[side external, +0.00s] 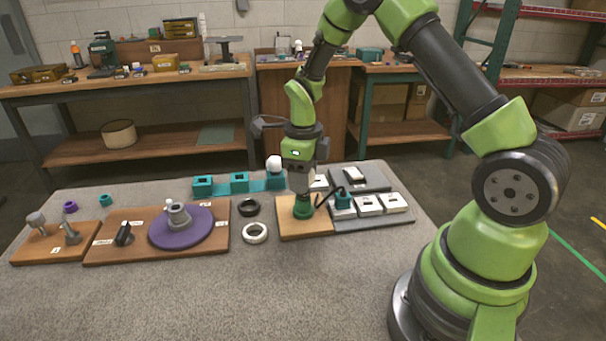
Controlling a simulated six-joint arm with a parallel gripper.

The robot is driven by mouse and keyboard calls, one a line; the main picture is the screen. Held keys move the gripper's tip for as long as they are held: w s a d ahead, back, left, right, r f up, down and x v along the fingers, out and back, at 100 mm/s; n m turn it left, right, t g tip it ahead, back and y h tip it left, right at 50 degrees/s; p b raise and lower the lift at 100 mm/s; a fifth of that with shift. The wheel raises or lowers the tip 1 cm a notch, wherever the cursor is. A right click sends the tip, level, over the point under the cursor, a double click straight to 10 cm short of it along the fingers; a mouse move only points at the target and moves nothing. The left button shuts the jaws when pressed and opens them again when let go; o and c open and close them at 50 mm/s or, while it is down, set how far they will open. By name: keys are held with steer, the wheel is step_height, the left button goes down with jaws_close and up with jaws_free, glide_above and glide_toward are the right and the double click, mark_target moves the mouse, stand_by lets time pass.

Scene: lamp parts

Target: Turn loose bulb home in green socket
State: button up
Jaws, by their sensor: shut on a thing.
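The green socket (303,210) stands upright on a light wooden board (290,231) right of the table's middle. My gripper (301,192) points straight down directly over the socket. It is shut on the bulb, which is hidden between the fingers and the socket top. How deep the bulb sits in the socket cannot be told from this view.
A teal block (343,202) with a black cable stands close right of the socket, near white switch plates (368,204). A white bulb (274,163) stands behind left on a teal strip. Black (248,207) and white rings (255,233) lie left.

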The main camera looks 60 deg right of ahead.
steer(key=shift+m, duration=0.8)
steer(key=shift+m, duration=1.4)
steer(key=o, duration=0.7)
